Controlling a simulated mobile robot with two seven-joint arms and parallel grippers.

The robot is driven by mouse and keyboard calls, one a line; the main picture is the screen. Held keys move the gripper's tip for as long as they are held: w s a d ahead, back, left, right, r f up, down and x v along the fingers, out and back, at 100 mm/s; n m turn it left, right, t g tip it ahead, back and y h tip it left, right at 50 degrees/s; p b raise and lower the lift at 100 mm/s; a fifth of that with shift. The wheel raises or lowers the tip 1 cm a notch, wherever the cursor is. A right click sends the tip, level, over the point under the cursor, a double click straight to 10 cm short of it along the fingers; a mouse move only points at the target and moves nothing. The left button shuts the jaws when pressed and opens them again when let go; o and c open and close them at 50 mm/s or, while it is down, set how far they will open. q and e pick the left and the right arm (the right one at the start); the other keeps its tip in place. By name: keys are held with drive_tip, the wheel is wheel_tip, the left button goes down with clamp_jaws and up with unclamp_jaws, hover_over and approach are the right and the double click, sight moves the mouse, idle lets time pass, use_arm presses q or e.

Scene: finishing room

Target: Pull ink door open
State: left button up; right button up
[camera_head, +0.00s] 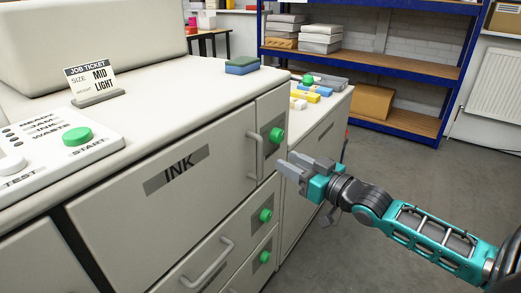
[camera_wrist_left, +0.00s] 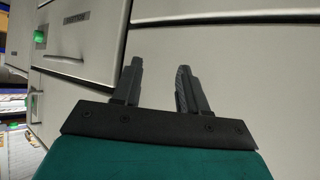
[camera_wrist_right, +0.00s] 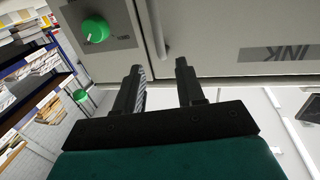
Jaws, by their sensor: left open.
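The ink door (camera_head: 130,215) is a pale grey panel with a grey INK label (camera_head: 177,170) and looks shut. Its upright bar handle (camera_head: 256,156) is near the door's right edge. In the right wrist view the handle (camera_wrist_right: 158,32) lies just beyond the fingertips, in line with the gap between them, and the INK label (camera_wrist_right: 285,54) is at right. My right gripper (camera_head: 290,164) is open and empty, to the right of the handle and apart from it. My left gripper (camera_wrist_left: 160,65) is open and empty in front of pale panels; the head view does not show it.
Green knobs sit right of the door (camera_head: 276,135) and on the lower drawers (camera_head: 265,215). A drawer handle (camera_head: 207,264) juts out below the door. The floor (camera_head: 400,185) at right is clear.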

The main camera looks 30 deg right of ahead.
sight(262, 148)
drive_tip(key=w, duration=0.3)
drive_tip(key=w+a+b, duration=0.1)
drive_tip(key=w, duration=0.3)
drive_tip(key=w+a, duration=0.1)
drive_tip(key=w, duration=0.2)
drive_tip(key=shift+w, duration=0.15)
clamp_jaws()
idle(0.5)
